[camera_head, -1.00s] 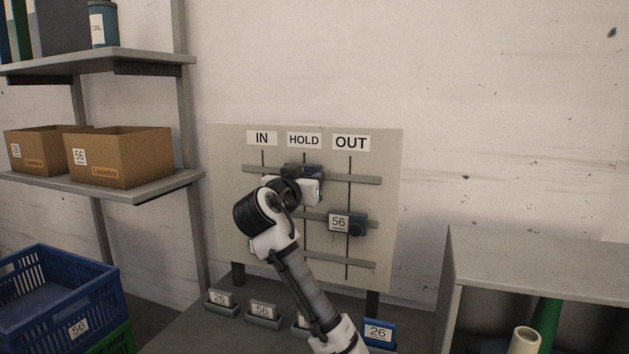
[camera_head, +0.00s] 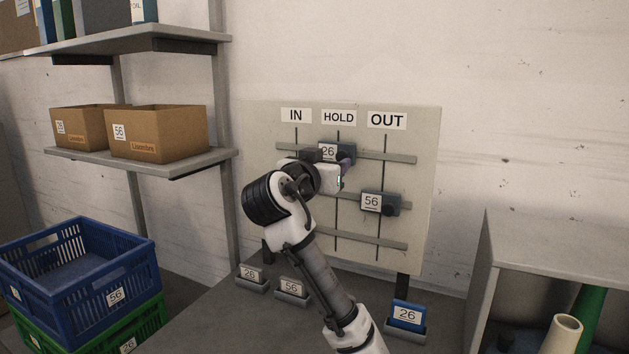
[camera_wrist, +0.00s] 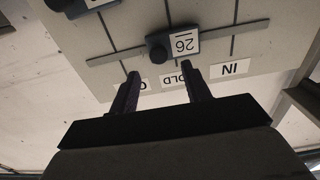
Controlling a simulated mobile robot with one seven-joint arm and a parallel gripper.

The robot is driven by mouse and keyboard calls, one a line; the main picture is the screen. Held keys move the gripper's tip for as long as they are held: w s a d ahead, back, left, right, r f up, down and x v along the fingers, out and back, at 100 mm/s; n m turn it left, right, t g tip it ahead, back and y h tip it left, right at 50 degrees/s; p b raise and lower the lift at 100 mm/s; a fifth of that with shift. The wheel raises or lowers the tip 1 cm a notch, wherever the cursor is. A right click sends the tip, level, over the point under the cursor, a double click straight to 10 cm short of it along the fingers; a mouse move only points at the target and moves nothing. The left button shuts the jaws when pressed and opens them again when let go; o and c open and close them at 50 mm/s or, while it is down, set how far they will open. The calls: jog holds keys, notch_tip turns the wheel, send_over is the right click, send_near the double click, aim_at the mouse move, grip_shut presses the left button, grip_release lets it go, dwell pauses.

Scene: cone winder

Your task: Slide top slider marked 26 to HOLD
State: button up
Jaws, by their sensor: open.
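The top slider marked 26 (camera_head: 328,152) is a dark block with a white label and a round knob. It sits on the top rail at the HOLD line, under the HOLD label (camera_head: 339,118). In the wrist view, upside down, slider 26 (camera_wrist: 184,44) also straddles the HOLD line, its knob (camera_wrist: 157,53) clear. My gripper (camera_wrist: 160,80) is open and empty, its fingers apart from the slider. In the head view my gripper (camera_head: 327,163) is just in front of slider 26 and hides its lower part.
Slider 56 (camera_head: 373,202) is on the middle rail at the OUT line. The bottom rail (camera_head: 395,244) shows no slider. Small numbered holders, one with a blue card (camera_head: 407,315), stand below the board. Shelves (camera_head: 165,165) and crates (camera_head: 110,292) are left; a grey cabinet (camera_head: 540,240) is right.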

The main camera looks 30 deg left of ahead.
jog(key=s+b, duration=0.1)
jog(key=s, duration=0.6)
jog(key=shift+s+b, duration=0.3)
